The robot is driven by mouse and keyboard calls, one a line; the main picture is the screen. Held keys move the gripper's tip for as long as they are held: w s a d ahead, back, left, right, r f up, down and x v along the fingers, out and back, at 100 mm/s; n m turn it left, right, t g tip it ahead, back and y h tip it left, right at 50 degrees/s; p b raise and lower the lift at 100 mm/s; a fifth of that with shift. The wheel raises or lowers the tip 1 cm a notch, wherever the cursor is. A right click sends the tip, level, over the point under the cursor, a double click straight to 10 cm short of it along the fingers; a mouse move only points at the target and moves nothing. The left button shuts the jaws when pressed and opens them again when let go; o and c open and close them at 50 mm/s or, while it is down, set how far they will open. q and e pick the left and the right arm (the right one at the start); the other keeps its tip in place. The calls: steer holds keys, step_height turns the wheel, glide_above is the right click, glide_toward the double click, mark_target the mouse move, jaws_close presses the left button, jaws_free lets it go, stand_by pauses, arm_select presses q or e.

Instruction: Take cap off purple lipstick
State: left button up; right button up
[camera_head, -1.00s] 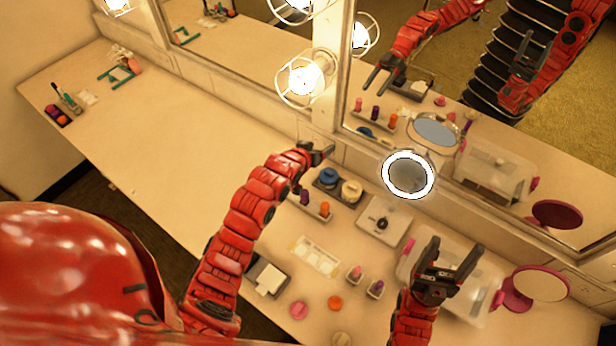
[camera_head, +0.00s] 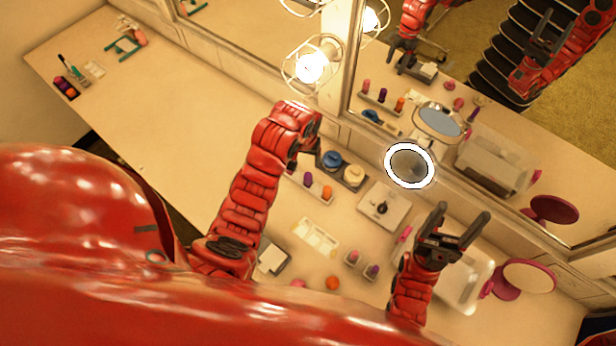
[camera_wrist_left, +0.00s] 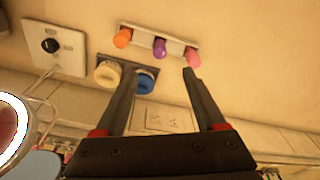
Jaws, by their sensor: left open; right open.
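A purple lipstick (camera_head: 308,179) stands in a small white holder beside an orange one (camera_head: 326,193). In the left wrist view the purple lipstick (camera_wrist_left: 160,47) stands between an orange (camera_wrist_left: 123,37) and a pink one (camera_wrist_left: 192,57). My left gripper (camera_wrist_left: 160,72) is open and empty, its fingers pointing toward the holder, apart from the purple lipstick. In the head view my left gripper (camera_head: 302,152) is partly hidden by its arm, close to the holder. My right gripper (camera_head: 462,212) is open and empty above the clear box.
Blue (camera_head: 332,158) and cream (camera_head: 353,175) jars stand beside the holder. Another pair of lipsticks, pink (camera_head: 353,257) and purple (camera_head: 372,270), stands nearer. A ring-lit mirror (camera_head: 409,165), clear box (camera_head: 467,284) and pink mirror (camera_head: 529,276) are right.

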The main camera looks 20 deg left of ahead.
arm_select(q)
steer(key=f+b, duration=0.5)
steer(key=w+f+b, duration=0.1)
steer(key=f+b, duration=0.1)
steer(key=f, duration=0.1)
steer(key=shift+f+b, duration=0.2)
steer(key=shift+b, duration=0.15)
steer(key=f+p, duration=0.1)
steer(key=w+f+p, duration=0.1)
steer(key=f, duration=0.1)
steer(key=shift+f+p, duration=0.25)
steer(key=shift+p, duration=0.05)
steer(key=shift+f, duration=0.7)
jaws_close()
